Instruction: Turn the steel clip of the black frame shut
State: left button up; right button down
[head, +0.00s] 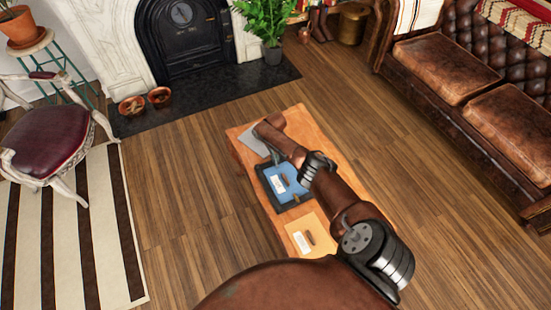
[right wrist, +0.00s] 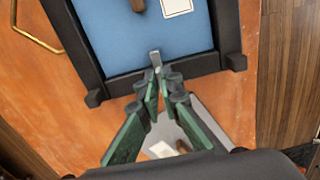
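The black frame (head: 262,186) lies flat on the wooden table, with a blue panel (head: 292,190) inside. In the right wrist view its black rim (right wrist: 112,86) and blue panel (right wrist: 110,35) fill the upper part. The steel clip (right wrist: 155,58) is a short metal tab at the near rim, reaching over the panel's edge. My right gripper (right wrist: 159,80) has its fingertips together at the clip's near end, touching or almost touching it; I cannot tell if the clip is between them. In the head view my right arm hides the clip. My left gripper is not in view.
A grey panel (head: 250,139) and a yellow panel (head: 318,233) lie at either end of the table (head: 240,158). A thin brass loop (right wrist: 37,28) lies beside the frame. A leather sofa (head: 440,65), purple chair (head: 48,138) and fireplace (head: 185,40) stand apart from the table.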

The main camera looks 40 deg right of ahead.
jog(key=shift+w, duration=0.1)
jog(key=c, duration=2.2)
grip_release()
jog(key=shift+o, duration=0.2)
notch_tip(320, 180, up, 12)
